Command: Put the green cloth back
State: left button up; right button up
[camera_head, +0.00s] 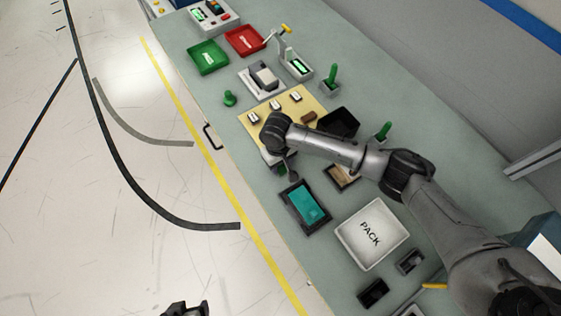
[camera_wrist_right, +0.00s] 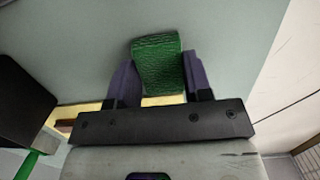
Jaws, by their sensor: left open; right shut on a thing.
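The green cloth (camera_wrist_right: 158,62) shows in the right wrist view as a small textured green block between the two purple fingers. My right gripper (camera_wrist_right: 155,85) is shut on it. In the head view the right gripper (camera_head: 282,170) is near the table's left side, above the dark-framed tray, and is mostly hidden by its own wrist; a bit of green shows there. My left gripper (camera_head: 187,308) is at the bottom edge of the head view, over the floor, only partly in view and empty as far as it shows.
A dark tray with a teal panel (camera_head: 305,205) and a white PACK tray (camera_head: 372,234) lie nearby. A tan board (camera_head: 252,119) with small blocks, a black bin (camera_head: 340,121), a green tray (camera_head: 208,58) and a red tray (camera_head: 245,40) are farther back. Table surface is bare along the right.

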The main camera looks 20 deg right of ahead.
jog(key=shift+f, duration=0.1)
jog(key=o, duration=0.8)
jog(key=shift+o, duration=0.2)
notch_tip(320, 180, up, 12)
jog(key=w+p, duration=0.1)
jog(key=shift+w, duration=0.2)
jog(key=shift+a, duration=0.1)
